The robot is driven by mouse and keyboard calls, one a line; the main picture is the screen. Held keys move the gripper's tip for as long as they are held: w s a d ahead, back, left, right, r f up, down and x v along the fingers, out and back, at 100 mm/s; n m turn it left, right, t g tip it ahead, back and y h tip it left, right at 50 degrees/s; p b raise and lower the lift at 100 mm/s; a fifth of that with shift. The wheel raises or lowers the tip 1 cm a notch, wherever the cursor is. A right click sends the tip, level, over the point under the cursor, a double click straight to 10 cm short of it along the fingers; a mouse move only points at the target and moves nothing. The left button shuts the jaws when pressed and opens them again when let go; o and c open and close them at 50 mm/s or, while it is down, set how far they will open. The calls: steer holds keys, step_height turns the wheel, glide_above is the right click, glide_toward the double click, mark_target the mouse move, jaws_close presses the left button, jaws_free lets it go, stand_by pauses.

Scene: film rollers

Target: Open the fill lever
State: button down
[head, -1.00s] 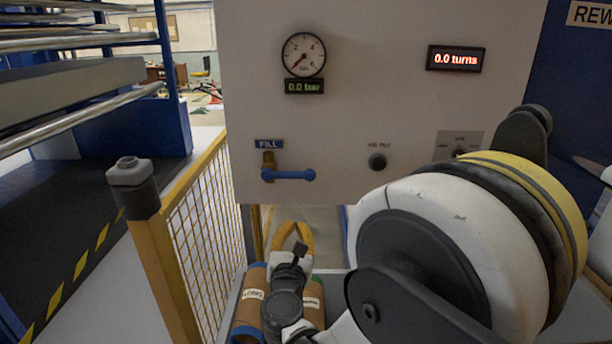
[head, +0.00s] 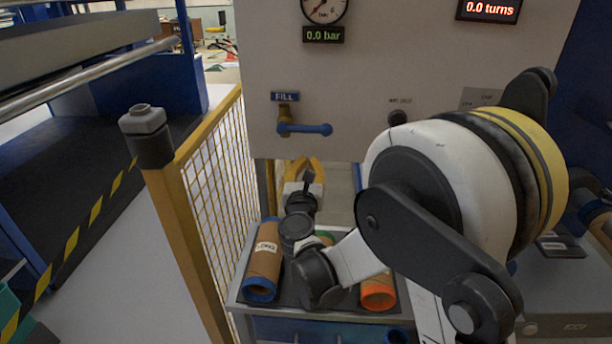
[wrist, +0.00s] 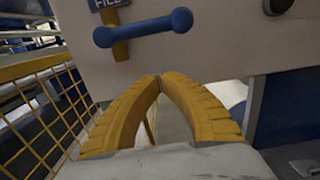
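The fill lever (head: 305,128) is a blue handle on a brass valve body under a blue FILL label (head: 285,97), low on the left of the pale panel. The handle lies horizontal, with its knob end to the right. It also shows in the wrist view (wrist: 143,28), above my fingers. My gripper (head: 303,160) has yellow curved fingers and sits below the lever, apart from it. In the wrist view the fingertips (wrist: 159,77) meet, with nothing seen between them. The lower fingers are partly hidden by my wrist in the head view.
A yellow mesh fence (head: 215,170) stands close on the left. Below my arm, a tray holds cardboard rolls, one with a blue end (head: 263,262) and one with an orange end (head: 378,291). A dark knob (head: 397,118) sits right of the lever. The gauge display (head: 323,35) reads 0.0 bar.

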steer(key=w+r, duration=0.1)
steer(key=r, duration=0.1)
steer(key=w+r, duration=0.2)
steer(key=shift+w+b, duration=0.15)
steer(key=shift+b, duration=0.25)
steer(key=shift+d+r+n+p, duration=0.25)
steer(key=shift+r+n+p, duration=0.1)
steer(key=shift+r+n, duration=0.45)
steer(key=shift+d+r+n+p, duration=0.15)
steer(key=shift+r+n+p, duration=0.6)
steer(key=shift+n, duration=0.85)
step_height(320, 180, up, 6)
steer(key=n+p, duration=0.3)
steer(key=n, duration=0.2)
glide_above(312, 131)
steer(key=a, duration=0.2)
steer(key=shift+s+a+r+y+p, duration=0.2)
steer(key=shift+a+r, duration=0.15)
steer(key=shift+a, duration=0.4)
steer(key=shift+s+a+r+y+p, duration=0.1)
steer(key=shift+a+r+p, duration=0.2)
steer(key=shift+a, duration=0.4)
steer(key=shift+r, duration=0.1)
